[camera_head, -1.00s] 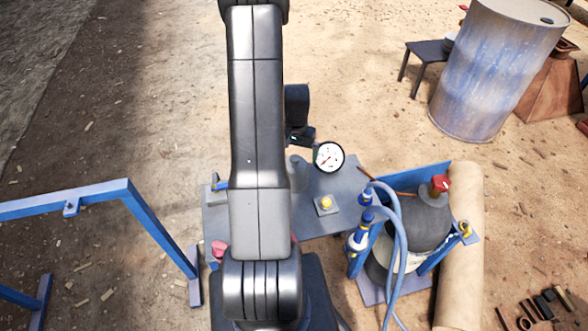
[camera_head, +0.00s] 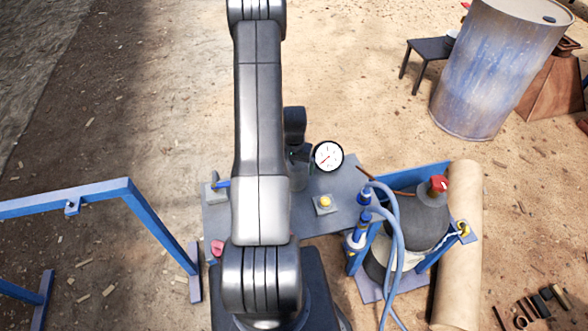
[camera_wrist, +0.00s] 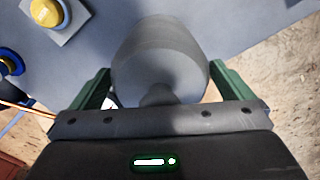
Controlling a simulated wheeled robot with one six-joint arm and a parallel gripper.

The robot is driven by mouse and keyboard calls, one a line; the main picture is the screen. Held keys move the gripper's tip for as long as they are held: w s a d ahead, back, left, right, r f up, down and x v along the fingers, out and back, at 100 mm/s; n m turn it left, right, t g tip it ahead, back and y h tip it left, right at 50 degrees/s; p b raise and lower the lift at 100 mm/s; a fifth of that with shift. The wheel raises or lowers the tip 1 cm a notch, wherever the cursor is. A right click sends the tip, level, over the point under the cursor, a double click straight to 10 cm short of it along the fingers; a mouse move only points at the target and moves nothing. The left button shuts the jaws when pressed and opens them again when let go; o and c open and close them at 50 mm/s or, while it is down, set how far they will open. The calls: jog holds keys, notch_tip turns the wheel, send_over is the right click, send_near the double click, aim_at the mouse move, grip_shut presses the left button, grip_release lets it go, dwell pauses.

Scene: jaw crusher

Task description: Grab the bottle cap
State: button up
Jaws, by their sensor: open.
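A grey bottle-like object (camera_head: 298,178) stands on the grey worktable (camera_head: 345,182), partly hidden by my arm in the head view. In the wrist view the grey bottle (camera_wrist: 160,58) narrows to a small dark round knob (camera_wrist: 157,96), which appears to be its cap. My gripper (camera_wrist: 158,68) is open, with one green finger on each side of the bottle. Nothing is held.
A pressure gauge (camera_head: 328,156) stands close to the right of my wrist. A yellow button (camera_head: 325,203) sits on the table, with blue hoses (camera_head: 400,240) and a dark gas cylinder (camera_head: 425,215) further right. A blue frame (camera_head: 160,230) stands left.

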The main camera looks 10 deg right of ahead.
jog(key=shift+c, duration=0.4)
jog(key=c, duration=0.9)
jog(key=shift+r, duration=0.1)
